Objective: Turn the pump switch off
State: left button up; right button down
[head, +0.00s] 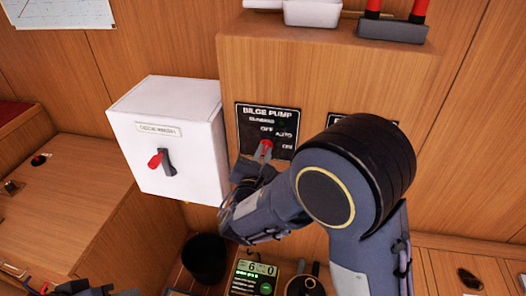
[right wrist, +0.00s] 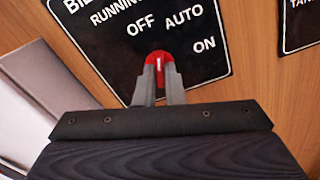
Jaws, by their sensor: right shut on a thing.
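The bilge pump panel (head: 250,123) is a black plate on the wooden wall, marked OFF, AUTO and ON. Its red switch knob (head: 266,146) sits low on the plate. My right gripper (head: 264,156) is shut on this knob, coming from below. In the right wrist view the two grey fingers close on the red knob (right wrist: 158,63). Its white mark points up, roughly between OFF and AUTO; the exact setting is unclear. What seems to be my left gripper (head: 88,288) shows only partly at the bottom left edge, away from the panel.
A white box (head: 193,135) with a red-tipped lever (head: 157,160) juts out left of the panel, close to my right gripper. A second black panel (right wrist: 301,22) lies to the right. A dark bin (head: 204,257) and a green display (head: 252,278) are below.

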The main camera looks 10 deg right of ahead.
jog(key=shift+n+p, duration=0.9)
jog(key=shift+n, duration=1)
jog(key=c, duration=1.5)
grip_release()
jog(key=b+v, duration=0.1)
jog(key=v, duration=0.7)
jog(key=shift+w+d, duration=0.1)
